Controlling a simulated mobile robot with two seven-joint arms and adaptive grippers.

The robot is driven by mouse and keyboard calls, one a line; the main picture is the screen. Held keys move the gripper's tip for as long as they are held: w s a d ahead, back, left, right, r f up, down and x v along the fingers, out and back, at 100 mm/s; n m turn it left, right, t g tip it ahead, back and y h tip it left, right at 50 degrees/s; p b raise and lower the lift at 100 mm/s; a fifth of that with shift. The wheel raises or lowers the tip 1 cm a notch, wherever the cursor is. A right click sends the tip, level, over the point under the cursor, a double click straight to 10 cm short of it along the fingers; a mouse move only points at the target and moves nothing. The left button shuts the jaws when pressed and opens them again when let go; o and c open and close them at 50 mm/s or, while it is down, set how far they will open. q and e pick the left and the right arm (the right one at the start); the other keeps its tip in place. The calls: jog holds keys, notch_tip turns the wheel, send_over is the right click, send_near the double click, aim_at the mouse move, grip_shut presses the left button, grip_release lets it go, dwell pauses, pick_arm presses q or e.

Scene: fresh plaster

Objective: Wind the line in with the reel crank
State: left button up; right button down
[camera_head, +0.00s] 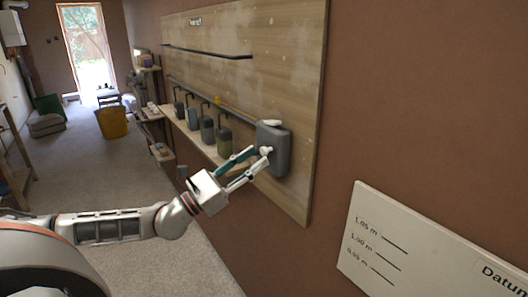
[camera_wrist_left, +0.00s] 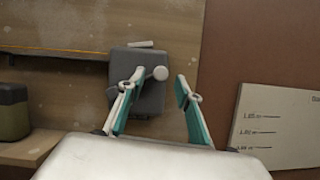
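The reel is a dark grey box (camera_head: 276,140) mounted near the right edge of a wooden board, with a small white piece on its top. Its face also shows in the left wrist view (camera_wrist_left: 150,101). A pale round crank knob (camera_wrist_left: 160,73) stands out from its face. My left gripper (camera_head: 259,155) is in front of the reel, its teal-lined fingers pointing at it. In the left wrist view the fingers are apart, with the knob between them, closer to the left finger. I cannot tell whether they touch. The crank arm is mostly hidden. My right gripper is not in view.
The wooden board (camera_head: 290,60) carries dark rails and hooks. Several canisters (camera_head: 207,129) stand on a narrow shelf left of the reel. A white datum board (camera_head: 420,245) is at the lower right. A yellow bin (camera_head: 112,121) stands on the floor, which is largely open.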

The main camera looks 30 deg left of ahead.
aim_at(262, 154)
pick_arm(q)
jog(key=shift+p+x, duration=0.4)
jog(key=shift+x, duration=1.65)
grip_shut()
